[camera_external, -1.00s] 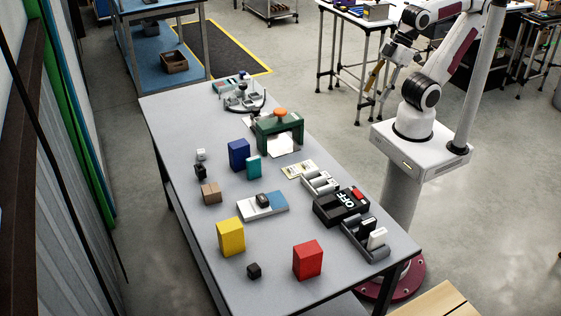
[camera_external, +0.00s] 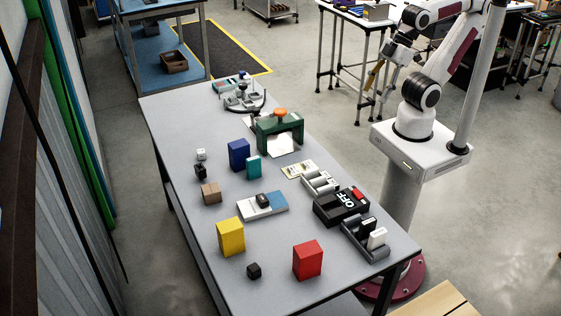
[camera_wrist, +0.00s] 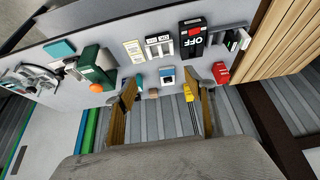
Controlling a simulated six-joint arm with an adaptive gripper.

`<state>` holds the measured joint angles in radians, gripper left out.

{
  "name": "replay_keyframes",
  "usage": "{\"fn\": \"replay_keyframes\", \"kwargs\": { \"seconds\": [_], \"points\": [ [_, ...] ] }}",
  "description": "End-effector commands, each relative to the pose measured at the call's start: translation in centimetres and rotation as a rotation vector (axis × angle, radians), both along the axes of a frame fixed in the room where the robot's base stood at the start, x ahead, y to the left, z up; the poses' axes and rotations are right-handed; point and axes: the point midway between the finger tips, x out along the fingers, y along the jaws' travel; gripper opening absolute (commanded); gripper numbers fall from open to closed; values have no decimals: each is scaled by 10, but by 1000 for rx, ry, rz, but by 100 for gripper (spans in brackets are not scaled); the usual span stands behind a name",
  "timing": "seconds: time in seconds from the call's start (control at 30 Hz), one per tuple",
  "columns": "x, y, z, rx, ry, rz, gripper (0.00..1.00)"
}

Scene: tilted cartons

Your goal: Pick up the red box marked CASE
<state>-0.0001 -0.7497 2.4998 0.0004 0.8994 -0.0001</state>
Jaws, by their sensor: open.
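The red box (camera_external: 308,260) stands upright near the front end of the grey table in the external view, and no lettering on it is legible. It also shows in the wrist view (camera_wrist: 221,72), just right of my right finger. My gripper (camera_external: 376,76) is raised beyond the table's right edge, far from the red box. In the wrist view my gripper (camera_wrist: 166,88) has its two fingers wide apart, with nothing held between them.
A yellow box (camera_external: 231,237) and a small black cube (camera_external: 254,271) stand left of the red box. A black OFF box (camera_external: 341,206) and a grey tray (camera_external: 368,246) lie behind it, to the right. Blue boxes and a green frame (camera_external: 279,134) stand farther back.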

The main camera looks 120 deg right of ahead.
Motion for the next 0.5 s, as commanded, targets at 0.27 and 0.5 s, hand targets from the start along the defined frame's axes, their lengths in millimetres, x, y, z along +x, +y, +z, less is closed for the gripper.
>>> {"fn": "replay_keyframes", "kwargs": {
  "seconds": [0.27, 0.5],
  "points": [
    [21, 12, 6, 24, -25, 30, 54],
    [71, 41, 17, 79, -86, 85, 54]
  ]
}}
